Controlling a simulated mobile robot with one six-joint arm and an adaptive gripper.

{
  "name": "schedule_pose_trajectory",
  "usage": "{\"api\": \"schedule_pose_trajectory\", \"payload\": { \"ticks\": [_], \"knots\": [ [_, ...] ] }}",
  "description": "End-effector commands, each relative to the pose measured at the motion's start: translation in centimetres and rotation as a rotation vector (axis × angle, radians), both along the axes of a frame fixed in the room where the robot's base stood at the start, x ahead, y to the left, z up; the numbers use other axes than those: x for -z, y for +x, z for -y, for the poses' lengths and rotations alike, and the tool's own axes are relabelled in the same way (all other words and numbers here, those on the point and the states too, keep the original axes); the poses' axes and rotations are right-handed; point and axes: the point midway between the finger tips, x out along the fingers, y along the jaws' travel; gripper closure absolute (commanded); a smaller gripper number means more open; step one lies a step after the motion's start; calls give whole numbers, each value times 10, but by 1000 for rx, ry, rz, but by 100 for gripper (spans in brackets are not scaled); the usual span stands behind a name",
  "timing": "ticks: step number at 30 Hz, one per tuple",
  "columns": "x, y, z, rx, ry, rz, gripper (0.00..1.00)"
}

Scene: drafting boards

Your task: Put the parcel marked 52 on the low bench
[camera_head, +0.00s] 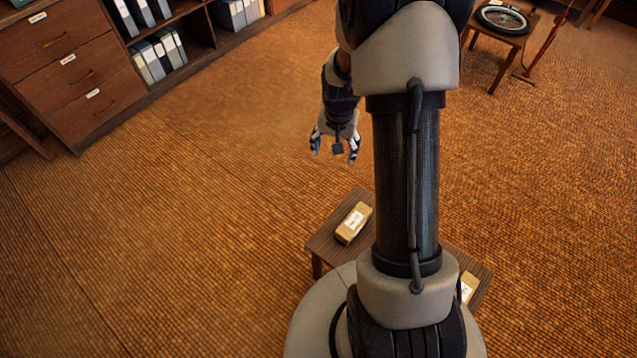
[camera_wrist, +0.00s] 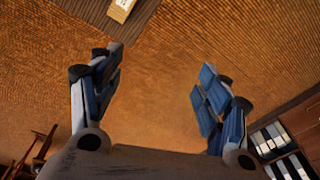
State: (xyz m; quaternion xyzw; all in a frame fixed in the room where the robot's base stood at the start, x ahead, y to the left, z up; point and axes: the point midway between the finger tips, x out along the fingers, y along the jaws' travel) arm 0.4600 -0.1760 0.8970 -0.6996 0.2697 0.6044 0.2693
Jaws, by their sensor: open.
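My gripper (camera_head: 335,154) hangs open and empty above the carpet, left of my arm's column. In the wrist view its two fingers (camera_wrist: 154,82) stand wide apart with only carpet between them. A cardboard parcel (camera_head: 354,223) with a white label lies on a low brown wooden bench or table (camera_head: 325,243) beside my base; it also shows at the top edge of the wrist view (camera_wrist: 121,9). A second labelled parcel (camera_head: 468,287) lies on the right part, partly hidden by my arm. The label numbers are too small to read.
A small wooden table or stool (camera_head: 497,38) at the top right carries a spoked wheel (camera_head: 503,18); a red upright object (camera_head: 543,42) stands beside it. A drawer cabinet (camera_head: 67,65) and shelves with binders (camera_head: 160,55) line the upper left. The left carpet is clear.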

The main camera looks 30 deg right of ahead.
Motion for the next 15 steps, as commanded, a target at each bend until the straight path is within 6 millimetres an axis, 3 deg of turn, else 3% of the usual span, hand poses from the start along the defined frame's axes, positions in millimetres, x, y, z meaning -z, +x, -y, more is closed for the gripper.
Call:
{"api": "schedule_pose_trajectory", "payload": {
  "ticks": [1,6,9,15],
  "knots": [
    [-34,0,-14,-48,-13,24,30],
    [-121,-25,-59,-211,-45,71,30],
    [-163,-49,-85,-305,-64,101,30],
    [-224,-112,-132,-494,-102,160,30]
  ]
}}
